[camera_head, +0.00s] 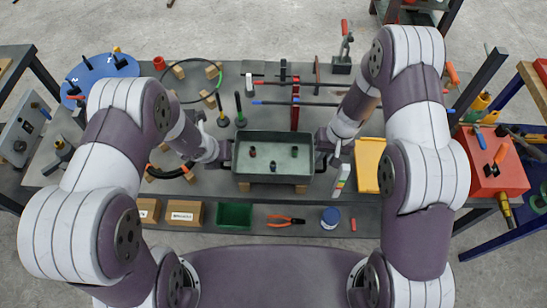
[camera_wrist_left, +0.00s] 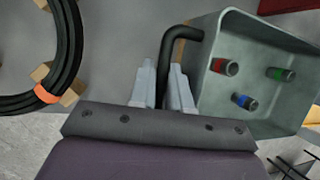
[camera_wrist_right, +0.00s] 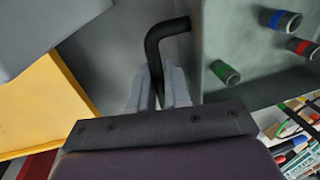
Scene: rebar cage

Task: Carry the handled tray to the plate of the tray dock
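The handled tray (camera_head: 272,136) is a grey-green open box in the middle of the bench, with a dark bent handle at each end. Three small cylinders with red, green and blue bands stand in it. My left gripper (camera_head: 226,152) is shut on the left handle (camera_wrist_left: 170,55); the fingers lie on both sides of the bar. My right gripper (camera_head: 322,150) is shut on the right handle (camera_wrist_right: 155,50) in the same way. Wooden blocks (camera_head: 243,187) show at the tray's near edge; I cannot tell whether it rests on them. I cannot identify the dock plate with certainty.
A yellow panel (camera_head: 369,165) lies right of the tray. A dark cable coil (camera_head: 168,172) lies left. Rods and an upright red post (camera_head: 295,104) stand behind. A green bin (camera_head: 234,216), cardboard boxes (camera_head: 185,213) and orange pliers (camera_head: 286,221) lie in front.

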